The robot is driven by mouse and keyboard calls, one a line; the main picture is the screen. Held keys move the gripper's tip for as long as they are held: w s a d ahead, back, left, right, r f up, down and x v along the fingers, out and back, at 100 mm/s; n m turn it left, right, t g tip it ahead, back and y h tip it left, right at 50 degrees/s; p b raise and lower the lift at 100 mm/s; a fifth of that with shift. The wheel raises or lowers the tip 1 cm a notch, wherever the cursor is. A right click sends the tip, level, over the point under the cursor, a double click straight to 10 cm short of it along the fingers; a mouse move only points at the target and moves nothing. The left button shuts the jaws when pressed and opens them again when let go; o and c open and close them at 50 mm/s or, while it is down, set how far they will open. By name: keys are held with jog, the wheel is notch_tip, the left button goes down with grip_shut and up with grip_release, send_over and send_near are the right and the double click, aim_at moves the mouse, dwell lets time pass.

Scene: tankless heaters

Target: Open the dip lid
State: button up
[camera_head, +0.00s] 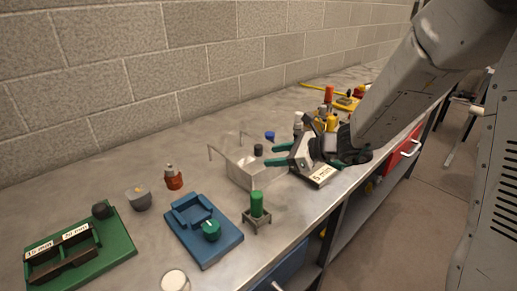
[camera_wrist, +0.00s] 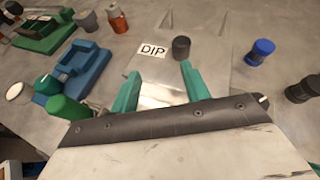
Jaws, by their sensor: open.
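The dip container is a pale, boxy metal tank (camera_head: 240,178) on the bench in the head view. Its lid has a black round knob (camera_head: 258,150). In the wrist view the lid (camera_wrist: 205,70) is a flat pale plate with a white DIP label (camera_wrist: 153,51) and the black knob (camera_wrist: 181,48) near its far edge. My gripper (camera_head: 280,155) is open with green fingertips, just to the right of the knob in the head view. In the wrist view my gripper (camera_wrist: 162,71) has the knob beyond its fingertips, nearer the right finger. The lid looks closed; I see no contact with the knob.
Several bottles (camera_head: 331,122) crowd behind my gripper. The bench (camera_head: 145,165) is clear near the wall.

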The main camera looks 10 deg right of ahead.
aim_at(258, 145)
jog(key=w+a+m, duration=0.1)
jog(key=w, duration=0.1)
jog(key=w+a+f+m+t, duration=0.1)
jog(key=w+a, duration=0.1)
jog(key=w+a+f, duration=0.1)
jog(key=w, duration=0.1)
jog(key=shift+w+a+m+t+h, duration=0.25)
jog(key=shift+w+m+t+h, duration=0.05)
jog(key=shift+w+m, duration=0.1)
jog(key=shift+r, duration=0.1)
grip_shut()
